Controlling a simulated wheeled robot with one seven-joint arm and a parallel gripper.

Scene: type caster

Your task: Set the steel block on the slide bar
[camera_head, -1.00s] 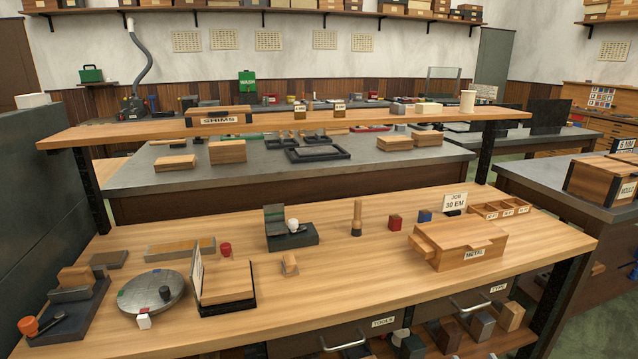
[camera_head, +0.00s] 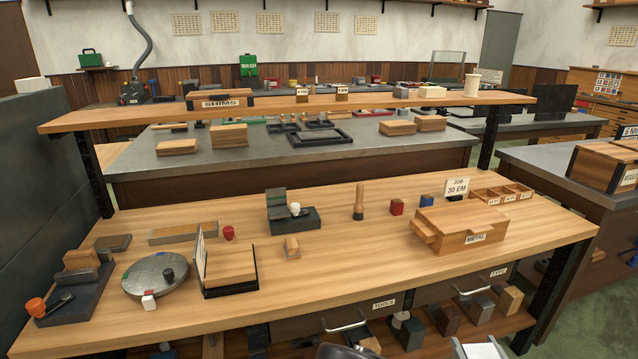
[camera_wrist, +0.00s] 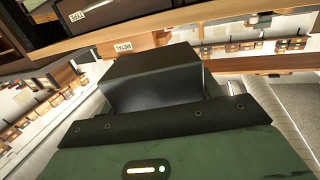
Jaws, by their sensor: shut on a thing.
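In the wrist view my gripper (camera_wrist: 158,108) is shut on a dark, smooth steel block (camera_wrist: 150,72), with the block's far part sticking out past the jaws. The jaw tips are mostly hidden by the block and the dark jaw bar. In the head view the gripper and block cannot be made out; only a dark rounded shape shows at the bottom edge. I cannot tell for sure which thing is the slide bar. A long grey bar-like piece with a wooden strip (camera_head: 183,233) lies at the left of the wooden bench.
The bench (camera_head: 330,262) holds a round grey plate (camera_head: 155,273), a black-based stand (camera_head: 294,219), a wooden METAL box (camera_head: 458,231) and a dark base (camera_head: 72,303) at far left. A raised SHIMS shelf (camera_head: 370,101) spans its back. Several blocks sit below the drawers.

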